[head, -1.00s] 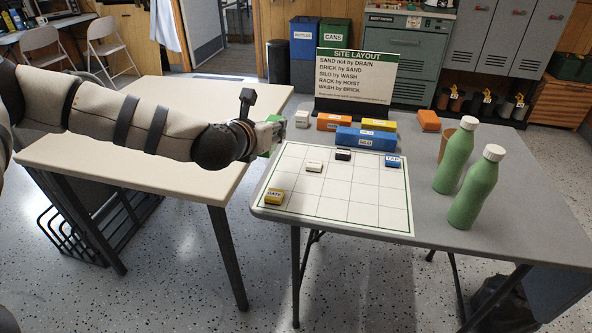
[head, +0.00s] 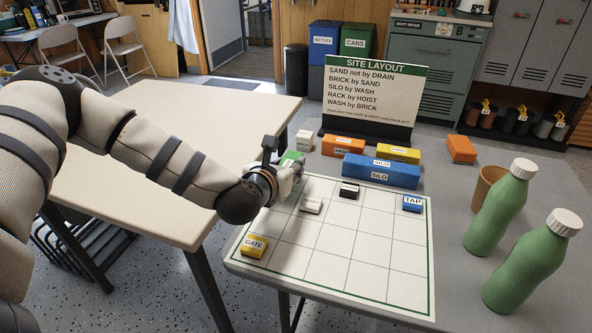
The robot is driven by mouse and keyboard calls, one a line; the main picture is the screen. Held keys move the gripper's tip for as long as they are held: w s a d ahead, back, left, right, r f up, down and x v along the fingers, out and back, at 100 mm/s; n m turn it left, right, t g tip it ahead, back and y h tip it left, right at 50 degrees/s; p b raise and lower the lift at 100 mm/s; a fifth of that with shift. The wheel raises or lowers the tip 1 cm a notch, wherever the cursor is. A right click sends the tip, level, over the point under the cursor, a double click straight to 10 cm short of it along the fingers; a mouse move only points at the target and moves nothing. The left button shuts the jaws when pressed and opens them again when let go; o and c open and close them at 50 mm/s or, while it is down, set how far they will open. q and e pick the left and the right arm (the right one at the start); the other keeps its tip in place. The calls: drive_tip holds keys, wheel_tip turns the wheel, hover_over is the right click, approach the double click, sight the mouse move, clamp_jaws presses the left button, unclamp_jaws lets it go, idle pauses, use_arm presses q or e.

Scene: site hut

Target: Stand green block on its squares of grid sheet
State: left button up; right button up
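The green block (head: 292,158) shows only in part behind my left gripper, near the far left corner of the white grid sheet (head: 343,283). My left gripper (head: 293,176) is at that corner, right against the green block in the picture. Its fingers are small and partly covered by the wrist, so whether they are closed on the block is unclear. On the sheet stand a yellow GATE block (head: 254,246), a white block (head: 311,204), a black block (head: 349,190) and a blue TAP block (head: 412,203). My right gripper is out of view.
Behind the sheet lie a long blue SILO block (head: 380,173), orange (head: 343,146) and yellow (head: 398,153) blocks, a white block (head: 304,140) and the SITE LAYOUT sign (head: 373,93). Two green bottles (head: 500,208) and a brown cup (head: 487,186) stand right.

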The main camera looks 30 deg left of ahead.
use_arm(q)
wheel_tip(320, 180, down, 3)
drive_tip(key=shift+s+f+b, duration=0.1)
drive_tip(key=shift+f+b, duration=0.05)
drive_tip(key=shift+b, duration=0.15)
drive_tip(key=shift+s+r, duration=0.2)
drive_tip(key=shift+r, duration=0.3)
clamp_jaws()
drive_tip(key=shift+f, duration=0.25)
drive_tip(key=o, duration=1.3)
unclamp_jaws()
drive_tip(key=shift+r, duration=0.1)
drive_tip(key=shift+c, duration=0.2)
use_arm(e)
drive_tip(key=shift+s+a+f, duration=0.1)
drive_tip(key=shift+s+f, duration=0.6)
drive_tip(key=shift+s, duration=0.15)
use_arm(q)
drive_tip(key=shift+w+r, duration=0.1)
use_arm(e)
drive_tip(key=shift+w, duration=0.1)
use_arm(q)
drive_tip(key=shift+r, duration=0.25)
drive_tip(key=p+v, duration=0.2)
drive_tip(key=v, duration=1)
drive_tip(key=shift+f, duration=0.1)
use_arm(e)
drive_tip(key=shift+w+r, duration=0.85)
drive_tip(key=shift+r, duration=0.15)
